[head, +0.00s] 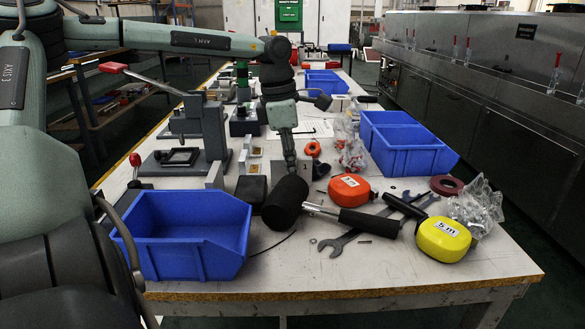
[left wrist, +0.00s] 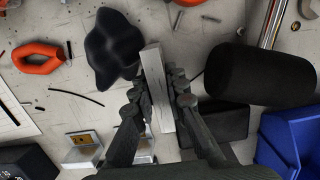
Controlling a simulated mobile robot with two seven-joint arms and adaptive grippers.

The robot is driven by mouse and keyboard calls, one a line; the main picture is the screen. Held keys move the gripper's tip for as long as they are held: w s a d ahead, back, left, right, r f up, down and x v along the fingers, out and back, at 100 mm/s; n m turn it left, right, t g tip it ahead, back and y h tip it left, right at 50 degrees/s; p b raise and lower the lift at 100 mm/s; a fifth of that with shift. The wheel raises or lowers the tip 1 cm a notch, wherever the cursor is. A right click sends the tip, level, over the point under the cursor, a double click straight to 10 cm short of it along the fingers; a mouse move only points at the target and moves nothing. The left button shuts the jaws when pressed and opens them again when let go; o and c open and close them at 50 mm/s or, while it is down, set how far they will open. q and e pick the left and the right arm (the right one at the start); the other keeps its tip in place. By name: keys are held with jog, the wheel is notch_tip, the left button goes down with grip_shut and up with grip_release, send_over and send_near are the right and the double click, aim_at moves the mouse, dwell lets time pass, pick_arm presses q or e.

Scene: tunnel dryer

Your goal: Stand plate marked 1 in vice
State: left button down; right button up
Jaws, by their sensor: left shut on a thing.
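My left gripper (head: 297,160) reaches down over the middle of the bench. It is shut on a light grey plate (head: 304,171) that bears a 1. In the left wrist view the plate (left wrist: 157,85) shows edge-on as a narrow bar between the two fingers (left wrist: 162,98). It stands upright, close beside the black mallet head (head: 285,203); whether its lower edge touches the bench is hidden. A dark block-like fixture (head: 245,121) stands farther back; I cannot tell surely whether it is the vice. My right gripper is not in view.
A blue bin (head: 185,262) stands front left, and more blue bins (head: 412,160) at right. A grey lever press (head: 200,130) is at left. Wrenches (head: 345,240), a red tape measure (head: 350,187) and a yellow one (head: 443,239) lie at right. The front edge is clear.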

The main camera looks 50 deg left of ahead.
pick_arm(q)
jog(key=c, duration=1.8)
grip_release()
